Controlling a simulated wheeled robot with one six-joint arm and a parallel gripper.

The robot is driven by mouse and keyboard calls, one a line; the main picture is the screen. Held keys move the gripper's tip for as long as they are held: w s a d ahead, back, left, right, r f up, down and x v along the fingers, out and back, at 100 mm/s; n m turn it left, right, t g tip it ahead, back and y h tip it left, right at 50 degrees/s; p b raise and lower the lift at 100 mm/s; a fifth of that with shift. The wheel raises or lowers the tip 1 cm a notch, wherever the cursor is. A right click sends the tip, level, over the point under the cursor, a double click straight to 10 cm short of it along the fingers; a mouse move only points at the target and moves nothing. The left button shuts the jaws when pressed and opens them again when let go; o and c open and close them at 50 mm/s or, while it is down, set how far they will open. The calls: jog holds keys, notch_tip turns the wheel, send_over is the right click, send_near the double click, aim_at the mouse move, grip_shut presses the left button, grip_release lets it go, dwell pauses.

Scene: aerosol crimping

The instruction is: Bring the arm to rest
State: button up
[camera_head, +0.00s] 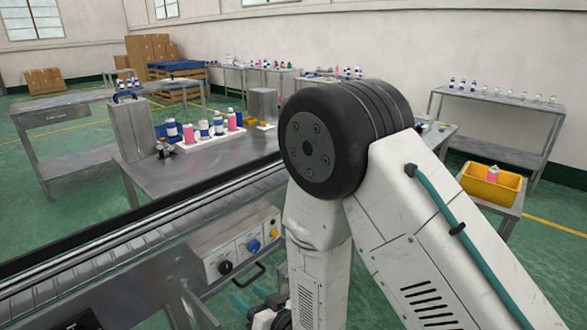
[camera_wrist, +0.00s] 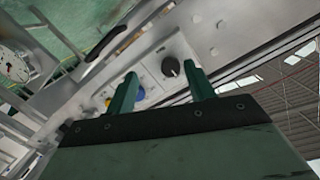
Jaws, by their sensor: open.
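My arm fills the middle and right of the head view, with its white links and black joint bent in front of the workbench. In the wrist view my gripper (camera_wrist: 162,88) has its two green fingers wide apart, with nothing between them. Beyond the fingers is the control panel (camera_wrist: 155,68), with a black knob and blue and yellow buttons. The gap between fingertips and panel cannot be judged.
A roller conveyor (camera_head: 120,243) runs across the lower left. Behind it, a metal table (camera_head: 182,180) carries a white tray (camera_head: 212,143) of several cans. A yellow bin (camera_head: 490,187) holding a pink can stands at right.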

jog(key=s+d+f+g+h, duration=0.2)
jog(key=d+f+g+h, duration=0.4)
jog(key=d+f+h, duration=0.15)
jog(key=s+d+r+m+g+h, duration=0.1)
jog(key=s+d+r, duration=0.5)
jog(key=d+r, duration=0.4)
jog(key=s+d+r+m+g+h, duration=0.1)
jog(key=s+d+r+m+h, duration=0.1)
jog(key=s+d+r, duration=0.4)
jog(key=s+d+r+m+g+h, duration=0.1)
jog(key=s+d+r, duration=0.5)
jog(key=d+r, duration=0.9)
notch_tip(320, 180, up, 3)
jog(key=shift+s+r+m+g+h, duration=0.1)
jog(key=shift+s+m+g+h, duration=0.2)
jog(key=shift+s+m+h, duration=0.25)
jog(key=shift+w+d, duration=0.1)
jog(key=shift+w, duration=0.05)
